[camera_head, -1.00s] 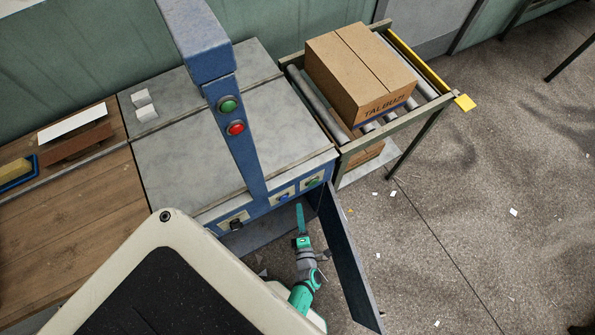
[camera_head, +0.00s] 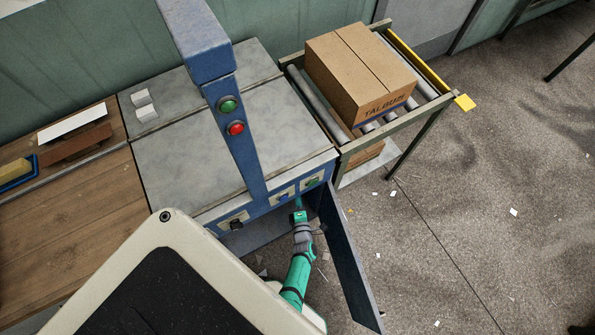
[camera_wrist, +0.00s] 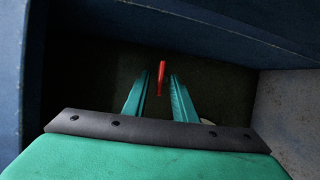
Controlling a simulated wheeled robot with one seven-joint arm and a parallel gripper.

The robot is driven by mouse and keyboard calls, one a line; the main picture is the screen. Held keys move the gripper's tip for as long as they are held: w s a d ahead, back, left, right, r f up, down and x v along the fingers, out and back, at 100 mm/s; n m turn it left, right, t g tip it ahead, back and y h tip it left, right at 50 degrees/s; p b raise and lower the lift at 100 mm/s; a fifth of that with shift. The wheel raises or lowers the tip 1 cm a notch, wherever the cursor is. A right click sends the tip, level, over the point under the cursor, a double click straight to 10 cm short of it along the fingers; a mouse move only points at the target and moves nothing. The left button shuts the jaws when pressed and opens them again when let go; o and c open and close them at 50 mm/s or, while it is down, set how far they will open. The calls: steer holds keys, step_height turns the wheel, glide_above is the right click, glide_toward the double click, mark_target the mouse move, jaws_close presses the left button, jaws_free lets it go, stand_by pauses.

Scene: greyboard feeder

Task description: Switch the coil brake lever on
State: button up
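A red lever (camera_wrist: 160,76), which I take to be the coil brake lever, shows in the wrist view inside a dark space. It lies between and just ahead of my gripper's fingers. My gripper (camera_wrist: 155,90) is open, with a finger on each side of the lever's line; I cannot tell whether either finger touches it. In the head view my green arm reaches under the blue machine (camera_head: 262,208), beside its open dark door (camera_head: 345,250). The gripper's tips and the lever are hidden there.
Dark blue walls (camera_wrist: 210,30) close in above and at the left of the gripper. A roller conveyor (camera_head: 425,108) carrying a cardboard box (camera_head: 360,70) stands at the right of the machine. Paper scraps (camera_head: 377,255) lie on the open floor.

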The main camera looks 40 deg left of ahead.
jaws_close()
steer(key=shift+r, duration=0.1)
